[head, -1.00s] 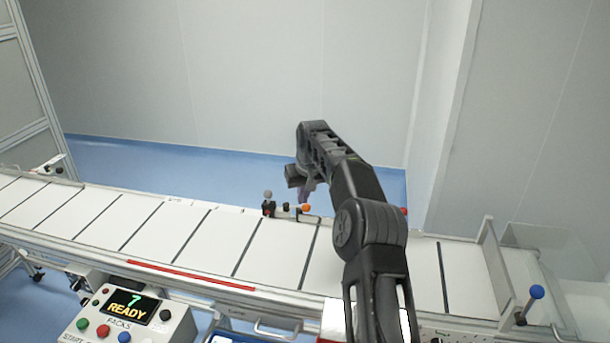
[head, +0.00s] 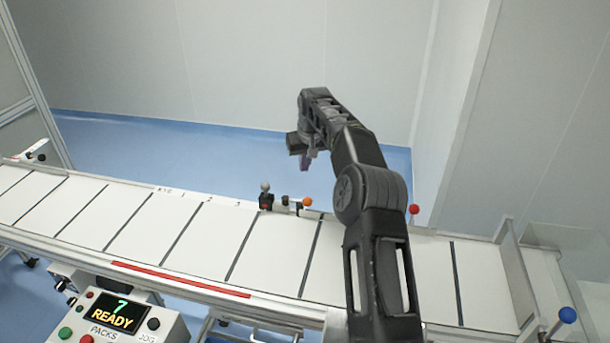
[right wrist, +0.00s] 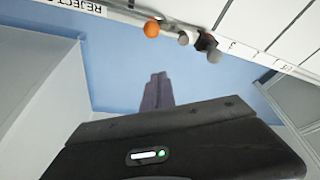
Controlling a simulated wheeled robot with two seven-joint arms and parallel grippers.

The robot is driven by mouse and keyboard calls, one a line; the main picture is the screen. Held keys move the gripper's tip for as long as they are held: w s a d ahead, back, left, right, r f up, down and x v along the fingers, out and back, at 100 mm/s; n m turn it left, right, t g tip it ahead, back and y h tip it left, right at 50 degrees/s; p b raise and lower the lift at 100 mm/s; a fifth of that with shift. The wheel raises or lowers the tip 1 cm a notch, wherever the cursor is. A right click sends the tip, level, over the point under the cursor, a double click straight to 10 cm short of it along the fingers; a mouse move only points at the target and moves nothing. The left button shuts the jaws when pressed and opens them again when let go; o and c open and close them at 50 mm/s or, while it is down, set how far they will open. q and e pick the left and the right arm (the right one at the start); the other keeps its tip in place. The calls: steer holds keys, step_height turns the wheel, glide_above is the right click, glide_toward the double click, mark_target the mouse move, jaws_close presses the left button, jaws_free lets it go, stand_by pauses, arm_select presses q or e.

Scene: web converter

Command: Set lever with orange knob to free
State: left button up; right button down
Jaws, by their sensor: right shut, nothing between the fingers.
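The orange knob (head: 307,202) sits on a small lever at the far edge of the conveyor, beside a dark mount with a grey knob (head: 265,187). In the right wrist view the orange knob (right wrist: 152,28) is at the top, with the grey knob (right wrist: 214,56) to its right. My right gripper (head: 305,162) is above and beyond the conveyor's far edge, apart from the orange knob. Its fingers (right wrist: 156,90) are shut and empty, pointing toward the rail. The lever's position label cannot be read. My left gripper is not in view.
The white conveyor (head: 190,240) with dark cross lines runs across the view. A red knob (head: 414,209) stands at the far edge to the right, and a blue knob (head: 567,315) at the near right. A control box (head: 125,320) reads READY. Blue floor lies beyond.

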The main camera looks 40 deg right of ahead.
mark_target(307, 201)
steer(key=f, duration=0.3)
steer(key=f+b, duration=0.1)
steer(key=f, duration=0.2)
steer(key=f+b, duration=0.1)
steer(key=f, duration=0.2)
steer(key=shift+s+a+f, duration=0.15)
steer(key=shift+s+f, duration=0.1)
steer(key=shift+f, duration=0.05)
steer(key=shift+s, duration=0.1)
steer(key=shift+r, duration=0.1)
